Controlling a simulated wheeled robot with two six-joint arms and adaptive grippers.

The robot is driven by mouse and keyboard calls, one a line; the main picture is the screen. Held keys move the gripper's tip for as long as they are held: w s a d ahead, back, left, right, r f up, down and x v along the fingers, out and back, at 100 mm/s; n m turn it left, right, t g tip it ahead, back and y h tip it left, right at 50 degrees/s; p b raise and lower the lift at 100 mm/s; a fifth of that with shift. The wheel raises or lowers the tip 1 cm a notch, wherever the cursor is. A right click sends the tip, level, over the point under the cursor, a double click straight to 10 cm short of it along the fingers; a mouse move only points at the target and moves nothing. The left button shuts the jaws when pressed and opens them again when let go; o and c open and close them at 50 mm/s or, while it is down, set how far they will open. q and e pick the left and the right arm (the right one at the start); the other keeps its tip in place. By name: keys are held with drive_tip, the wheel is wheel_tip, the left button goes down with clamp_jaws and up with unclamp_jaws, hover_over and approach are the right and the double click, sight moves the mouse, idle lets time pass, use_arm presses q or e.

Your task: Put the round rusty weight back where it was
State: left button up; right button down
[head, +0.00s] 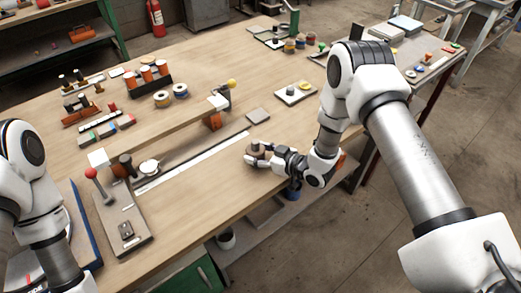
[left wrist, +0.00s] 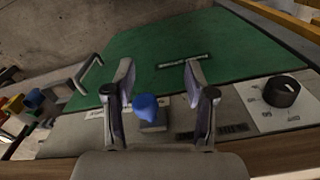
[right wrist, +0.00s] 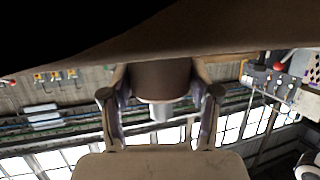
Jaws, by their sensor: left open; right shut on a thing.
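The round rusty weight (head: 257,149) is a small brown disc or cylinder near the front edge of the wooden bench, right of the middle. My right gripper (head: 252,155) is shut around it. In the right wrist view the brown weight (right wrist: 162,78) sits between the two fingers. I cannot tell whether it touches the bench top. My left gripper (left wrist: 158,78) shows only in its wrist view; it is open, with a blue knob (left wrist: 146,106) seen between its fingers. In the head view the left gripper is out of frame.
The bench top (head: 215,185) is clear left of the weight. A white strip (head: 190,162) lies there, with a long wooden beam (head: 165,128) behind it. A grey plate with a red-knobbed lever (head: 91,173) stands at left. A small grey plate (head: 258,115) lies behind the weight.

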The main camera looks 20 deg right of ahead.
drive_tip(key=shift+f, duration=0.55)
drive_tip(key=shift+c, duration=1.3)
unclamp_jaws()
